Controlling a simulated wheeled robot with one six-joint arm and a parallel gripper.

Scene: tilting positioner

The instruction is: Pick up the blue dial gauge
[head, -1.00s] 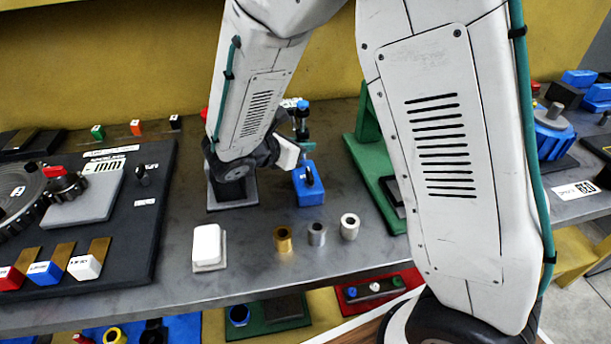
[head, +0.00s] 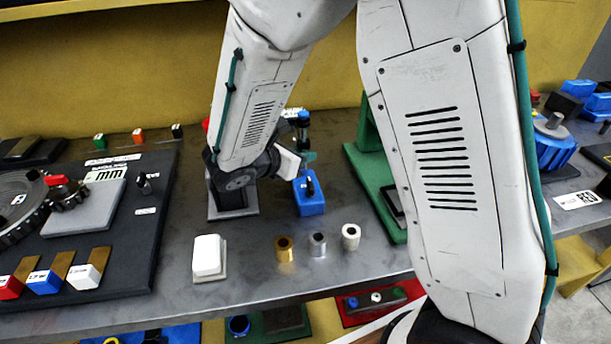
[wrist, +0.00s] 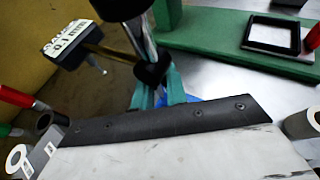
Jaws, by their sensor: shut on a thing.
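The blue dial gauge has a blue block base (head: 311,202) with a dark knob on its front, seen on the grey bench in the head view. A slim post with a blue top (head: 303,117) rises above it. In the wrist view, a silver post (wrist: 140,38) and black clamp (wrist: 152,72) stand between the teal fingertips of my gripper (wrist: 158,90). My gripper is shut on this part of the gauge. A dark plate marked 0.1 mm (wrist: 70,45) sticks out to the left. Blue shows behind the fingers; most of the base is hidden there.
Brass (head: 284,249), steel (head: 317,244) and pale (head: 351,237) bushings stand in front of the gauge. A white block (head: 207,257) is to their left. A green stand (head: 385,190) is close on the right. A dark board with a dial (head: 120,240) fills the left.

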